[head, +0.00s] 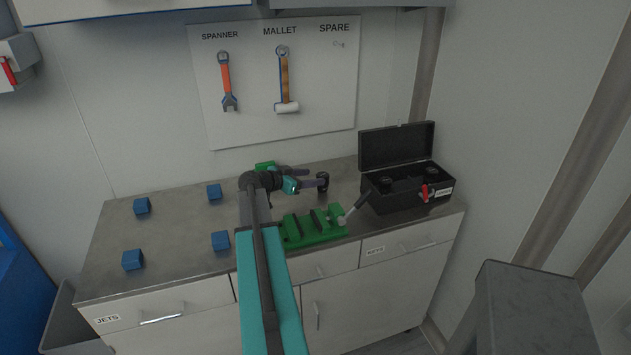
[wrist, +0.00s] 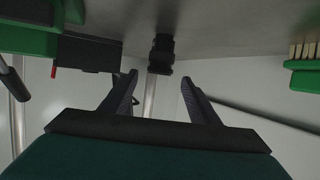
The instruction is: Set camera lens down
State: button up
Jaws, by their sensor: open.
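The camera lens, a small black stepped cylinder (head: 323,181), stands upright on the grey worktop, left of the black toolbox. It also shows in the wrist view (wrist: 161,54), top centre, just beyond my fingertips and in line with the gap between them. My gripper (head: 312,178) is low over the worktop at the back, pointing right at the lens. In the wrist view my gripper (wrist: 160,82) has its two dark fingers spread with nothing between them. The lens appears clear of both fingers.
An open black toolbox (head: 407,199) stands right of the lens. A green fixture (head: 315,236) lies in front, with a grey-headed tool (head: 352,212) by it. A green brush (wrist: 304,65) lies behind my gripper. Several blue blocks (head: 221,240) sit left.

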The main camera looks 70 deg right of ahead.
jog(key=b+v, duration=0.3)
jog(key=v, duration=0.5)
jog(key=shift+w+a+r, duration=0.1)
jog(key=shift+a+r, duration=0.05)
dwell(0.5)
